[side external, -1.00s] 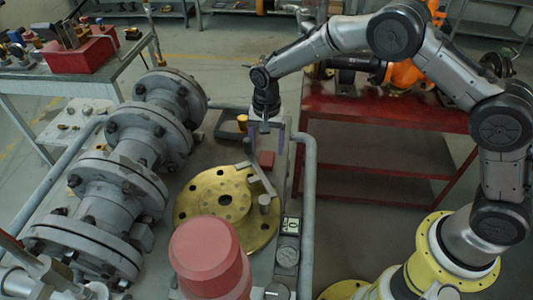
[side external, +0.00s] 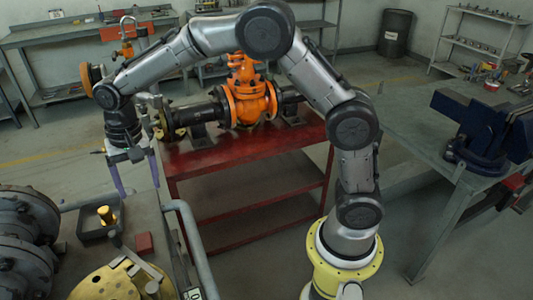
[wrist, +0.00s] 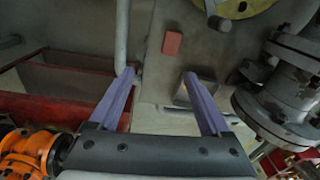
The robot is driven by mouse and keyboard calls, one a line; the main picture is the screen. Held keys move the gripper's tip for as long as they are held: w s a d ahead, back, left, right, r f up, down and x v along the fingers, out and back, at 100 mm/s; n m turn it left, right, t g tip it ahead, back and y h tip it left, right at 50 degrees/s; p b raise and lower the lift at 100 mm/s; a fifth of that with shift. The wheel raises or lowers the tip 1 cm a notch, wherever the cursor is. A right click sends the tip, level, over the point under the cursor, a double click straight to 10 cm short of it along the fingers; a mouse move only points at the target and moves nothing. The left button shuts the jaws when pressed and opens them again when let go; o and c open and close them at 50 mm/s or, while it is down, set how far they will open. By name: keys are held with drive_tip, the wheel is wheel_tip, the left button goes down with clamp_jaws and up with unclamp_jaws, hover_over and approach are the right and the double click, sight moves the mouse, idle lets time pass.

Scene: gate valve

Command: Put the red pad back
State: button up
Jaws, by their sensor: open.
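The red pad (side external: 144,243) is a small red block lying flat on the grey bench top, beside the brass flange disc (side external: 100,284). In the wrist view the pad (wrist: 172,43) lies beyond my fingertips, apart from them. My gripper (side external: 139,190) is open and empty, its two purple fingers pointing down above the bench near the pad and a dark tray (side external: 84,229). The fingers also show wide apart in the wrist view (wrist: 159,73). Nothing is between them.
Grey flanged piping (side external: 25,225) stands left, and a grey rail (side external: 190,240) runs along the bench's right edge. A red table (side external: 240,150) with an orange valve (side external: 248,95) is behind. A blue vise (side external: 485,130) is far right.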

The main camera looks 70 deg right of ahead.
drive_tip(key=s+d+r+n+t, duration=0.1)
drive_tip(key=s+d+r+n, duration=0.1)
drive_tip(key=s+d+r, duration=0.35)
drive_tip(key=s+d+r+n+t, duration=0.1)
drive_tip(key=s+d+n+t, duration=0.1)
drive_tip(key=s, duration=1)
drive_tip(key=s+d+r+n+t, duration=0.1)
drive_tip(key=s+d+r+n, duration=0.1)
drive_tip(key=s, duration=0.9)
drive_tip(key=shift+s+d+r+n+t, duration=0.25)
drive_tip(key=shift+s+d+n+t, duration=0.15)
drive_tip(key=shift+n, duration=0.4)
